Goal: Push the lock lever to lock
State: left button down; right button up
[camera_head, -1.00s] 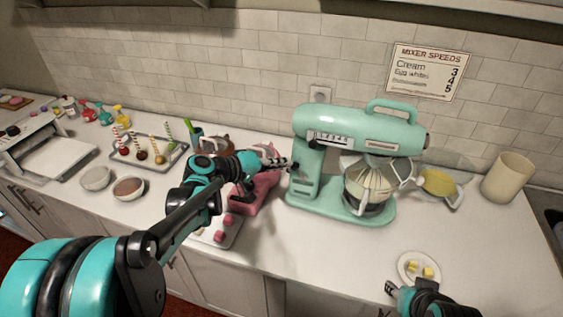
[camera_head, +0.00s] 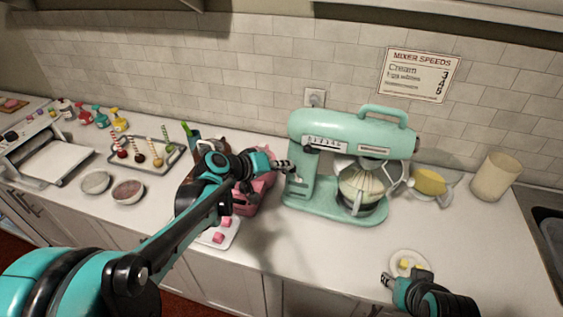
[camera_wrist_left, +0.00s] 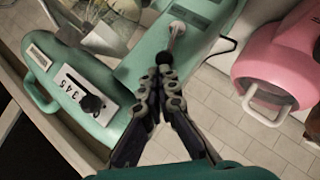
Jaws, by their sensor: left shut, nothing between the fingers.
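The teal stand mixer (camera_head: 352,130) stands upright on the counter, with a whisk in its bowl (camera_head: 362,188). My left gripper (camera_head: 291,166) is shut and empty at the column's left side. In the wrist view its fingertips (camera_wrist_left: 163,74) point at the lever, close to its end; I cannot tell whether they touch. My right gripper (camera_head: 386,280) is low at the front right, by a small plate; its jaw state is unclear.
A pink appliance (camera_head: 257,190) stands close left of the mixer, partly behind my left arm; it also shows in the wrist view (camera_wrist_left: 275,70). A small plate (camera_head: 426,258) lies at the front right. A yellow-filled bowl (camera_head: 430,182) and beige canister (camera_head: 495,177) stand right of the mixer.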

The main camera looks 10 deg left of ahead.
pick_arm(q)
jog(key=shift+d+r+m+y+p, duration=0.2)
jog(key=shift+d+m+y+p, duration=0.1)
jog(key=shift+d+y+p, duration=0.2)
jog(key=shift+d+r+m+y+p, duration=0.15)
jog(key=shift+d+m+y+p, duration=0.15)
jog(key=shift+d+y+p, duration=0.15)
jog(key=shift+d+p, duration=0.3)
jog(key=shift+d+m+y+p, duration=0.65)
jog(key=shift+d+y, duration=0.3)
jog(key=shift+y, duration=0.1)
jog(key=shift+s+r, duration=0.1)
dwell(0.4)
jog(key=shift+r+p, duration=0.7)
jog(key=v, duration=1.2)
jog(key=shift+r, duration=0.2)
